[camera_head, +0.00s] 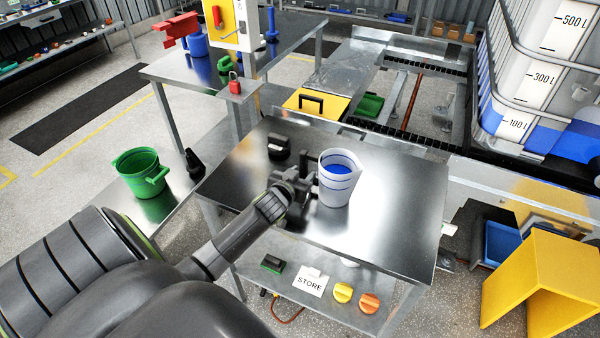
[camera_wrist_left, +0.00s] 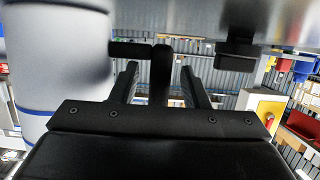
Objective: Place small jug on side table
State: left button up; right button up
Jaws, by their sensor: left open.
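A white jug (camera_head: 335,190) with blue bands and a blue inside stands upright on a steel table (camera_head: 390,210). In the left wrist view the white jug (camera_wrist_left: 58,70) fills the left side. My left gripper (camera_head: 308,184) is at the jug's left side, just above the table. Its jaws (camera_wrist_left: 160,85) are open, with a dark upright bar, seemingly the jug's handle (camera_wrist_left: 161,72), between the fingers. A green jug (camera_head: 140,175) stands on a lower steel surface (camera_head: 180,205) at the left. I cannot tell which surface is the side table. My right gripper is not in view.
A black block-like item (camera_head: 279,147) lies on the table left of the jug. The table's right and front parts are clear. A shelf below holds a STORE card (camera_head: 311,282) and yellow and orange knobs (camera_head: 343,292). A yellow stand (camera_head: 535,280) is at right.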

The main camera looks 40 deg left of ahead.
pick_arm(q)
jog(key=shift+r, duration=0.15)
jog(key=b+v, duration=0.1)
jog(key=v, duration=1.1)
jog(key=shift+d, duration=0.1)
